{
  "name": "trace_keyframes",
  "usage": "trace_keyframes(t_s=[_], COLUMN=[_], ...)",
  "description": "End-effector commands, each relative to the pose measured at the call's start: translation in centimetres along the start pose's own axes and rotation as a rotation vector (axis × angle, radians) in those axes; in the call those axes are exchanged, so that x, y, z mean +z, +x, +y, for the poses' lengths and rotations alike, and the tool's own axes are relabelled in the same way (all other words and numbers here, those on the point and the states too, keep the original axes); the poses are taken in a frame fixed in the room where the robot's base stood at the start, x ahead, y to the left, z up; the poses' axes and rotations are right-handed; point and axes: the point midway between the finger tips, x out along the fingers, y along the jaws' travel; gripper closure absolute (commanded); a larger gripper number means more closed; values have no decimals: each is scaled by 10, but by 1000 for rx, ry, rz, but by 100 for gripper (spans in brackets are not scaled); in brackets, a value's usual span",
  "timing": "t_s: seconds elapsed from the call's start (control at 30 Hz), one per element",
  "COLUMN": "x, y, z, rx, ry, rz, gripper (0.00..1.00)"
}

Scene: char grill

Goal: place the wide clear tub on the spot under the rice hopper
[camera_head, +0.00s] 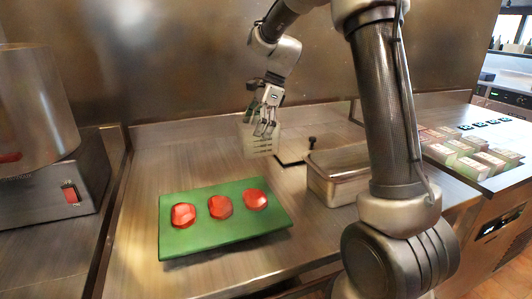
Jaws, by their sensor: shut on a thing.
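My gripper (265,134) hangs over the back middle of the steel counter, fingers pointing down. It is shut on the wide clear tub (262,148), a pale see-through container. The fingers cover part of the tub. I cannot tell whether the tub touches the counter. A large steel cylinder (32,105) on a grey base with a red switch (71,192) stands at the far left; it may be the rice hopper. A spot under it cannot be made out.
A green board (176,238) with three red round pieces lies front centre. A steel pan (335,186) stands right of it, near a dark-outlined area (290,161) and a small black knob (312,142). Several small boxes (475,166) sit far right. The counter left of the tub is clear.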

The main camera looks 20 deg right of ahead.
Motion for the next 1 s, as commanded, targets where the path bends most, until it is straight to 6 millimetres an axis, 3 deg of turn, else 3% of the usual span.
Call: trace_keyframes(t_s=[0.4, 0.8, 0.83, 0.87, 1.0], x=[-23, -25, -25, -25, -25], y=[54, 60, 61, 60, 60], z=[0, 0, 0, 0, 0], rx=[0, -1, -1, -2, -1], ry=[0, 0, 0, 0, 0], rz=[0, 0, 0, 0, 0], gripper=[48, 48, 6, 1, 0])
